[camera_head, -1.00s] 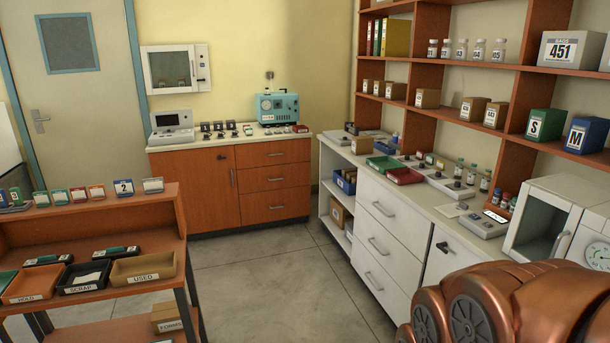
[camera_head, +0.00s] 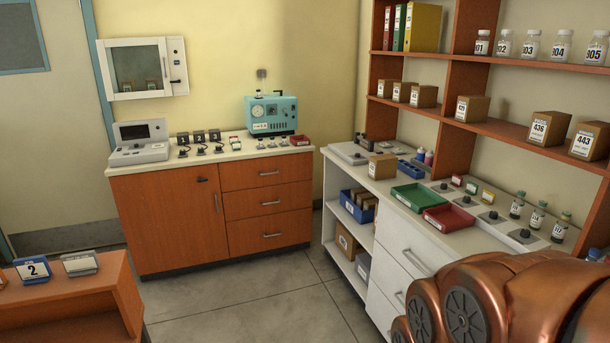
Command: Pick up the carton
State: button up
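Several brown cartons are in view, and I cannot tell which one the task means. One small carton with a white label (camera_head: 382,167) stands on the white counter, left of the green tray. More labelled cartons stand on the middle wall shelf: small ones at its left (camera_head: 424,96), a larger one (camera_head: 472,108), one marked 436 (camera_head: 548,128) and one marked 443 (camera_head: 589,141). Another carton (camera_head: 346,241) sits low inside the open white cabinet. My gripper is not in view; only a copper-coloured part of my arm shows at the lower right.
The white counter (camera_head: 470,238) also holds a green tray (camera_head: 414,197), a red tray (camera_head: 449,218) and several bottles. An orange cabinet (camera_head: 165,222) with a teal device (camera_head: 271,114) stands at the back. An orange rack (camera_head: 70,300) is at lower left. Clear floor (camera_head: 250,300) lies between.

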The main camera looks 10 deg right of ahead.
aim_at(475, 108)
jog(key=i, duration=2.4)
jog(key=z, duration=1.35)
jog(key=i, duration=0.6)
jog(key=u, duration=1.05)
